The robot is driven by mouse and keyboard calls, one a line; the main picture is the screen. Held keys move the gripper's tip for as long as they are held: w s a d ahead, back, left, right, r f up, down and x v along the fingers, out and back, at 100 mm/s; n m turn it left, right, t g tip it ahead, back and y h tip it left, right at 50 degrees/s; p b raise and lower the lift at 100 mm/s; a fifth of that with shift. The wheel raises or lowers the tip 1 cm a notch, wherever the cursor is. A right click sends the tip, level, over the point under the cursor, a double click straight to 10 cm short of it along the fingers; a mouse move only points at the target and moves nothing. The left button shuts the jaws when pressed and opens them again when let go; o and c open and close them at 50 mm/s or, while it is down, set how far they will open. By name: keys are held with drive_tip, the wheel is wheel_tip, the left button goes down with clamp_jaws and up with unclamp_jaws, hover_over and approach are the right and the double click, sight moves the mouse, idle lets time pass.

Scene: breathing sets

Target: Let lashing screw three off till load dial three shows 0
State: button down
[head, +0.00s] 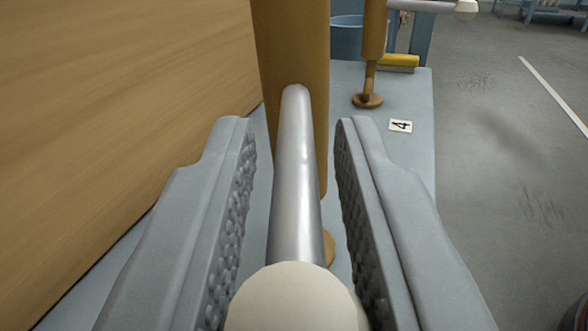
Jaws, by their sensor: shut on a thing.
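My gripper (295,128) has one grey ribbed finger on each side of a silver bar handle (296,190) and is shut on it. The bar ends in a cream knob (290,302) close to the camera, cut by the bottom edge. The bar's far end meets an upright brown lashing screw body (290,45), with part of its round foot showing low behind the bar. No number tag shows for this screw, so I cannot read which one it is. No load dial is in view.
A large wooden case (110,110) fills the left side. Farther back on the grey-blue deck (410,165) stands another brown screw (373,30) with a similar bar, beside a tag reading 4 (400,126). Open grey floor (500,120) lies to the right.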

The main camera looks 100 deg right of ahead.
drive_tip(key=shift+w+d+m+g, duration=0.1)
drive_tip(key=shift+w+m+g, duration=0.1)
drive_tip(key=shift+m+g, duration=0.15)
drive_tip(key=c, duration=1.2)
unclamp_jaws()
drive_tip(key=shift+c, duration=0.2)
drive_tip(key=w+a, duration=0.3)
drive_tip(key=a, duration=1.4)
drive_tip(key=shift+w, duration=0.15)
